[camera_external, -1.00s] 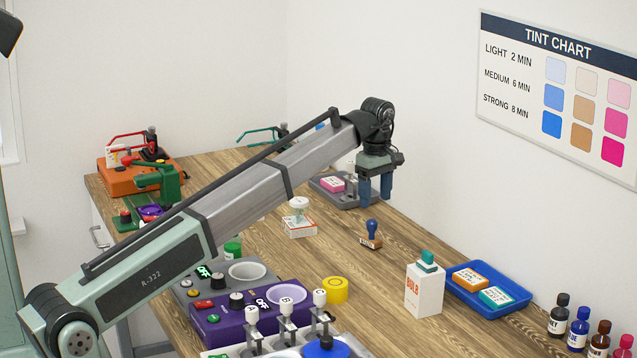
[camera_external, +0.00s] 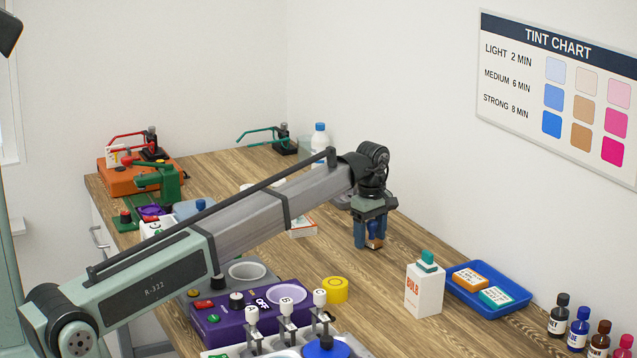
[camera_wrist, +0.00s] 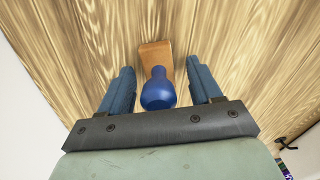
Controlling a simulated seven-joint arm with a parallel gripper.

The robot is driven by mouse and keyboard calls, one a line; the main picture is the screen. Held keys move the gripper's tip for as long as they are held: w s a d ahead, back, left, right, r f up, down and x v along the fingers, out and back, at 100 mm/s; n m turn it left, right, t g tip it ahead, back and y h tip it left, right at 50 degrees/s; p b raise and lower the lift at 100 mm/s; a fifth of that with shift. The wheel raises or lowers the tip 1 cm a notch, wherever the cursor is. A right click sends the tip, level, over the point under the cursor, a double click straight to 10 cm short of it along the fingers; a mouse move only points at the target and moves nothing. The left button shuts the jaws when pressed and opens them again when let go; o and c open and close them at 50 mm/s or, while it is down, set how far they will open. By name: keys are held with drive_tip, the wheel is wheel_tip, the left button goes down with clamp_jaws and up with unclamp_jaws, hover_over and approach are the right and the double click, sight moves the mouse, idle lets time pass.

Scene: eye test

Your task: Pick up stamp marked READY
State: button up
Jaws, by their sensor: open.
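A stamp with a blue knob handle and a brown wooden base (camera_external: 376,243) stands on the wooden bench. Any word on it cannot be read here. My gripper (camera_external: 370,240) points down over it, its two blue fingers on either side of the stamp. In the wrist view, the stamp's round blue handle (camera_wrist: 158,92) lies between the open fingers of my gripper (camera_wrist: 160,68), with a visible gap on both sides. Its base shows beyond the handle. In the external view the fingers partly hide the stamp.
A white bottle with a teal cap (camera_external: 425,285) stands to the right and nearer the camera. Beyond it is a blue tray (camera_external: 513,303) with small blocks. A yellow roll (camera_external: 335,290) and a purple device (camera_external: 215,330) are at the front. The bench right around the stamp is clear.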

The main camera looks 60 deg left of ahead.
drive_tip(key=c, duration=1.1)
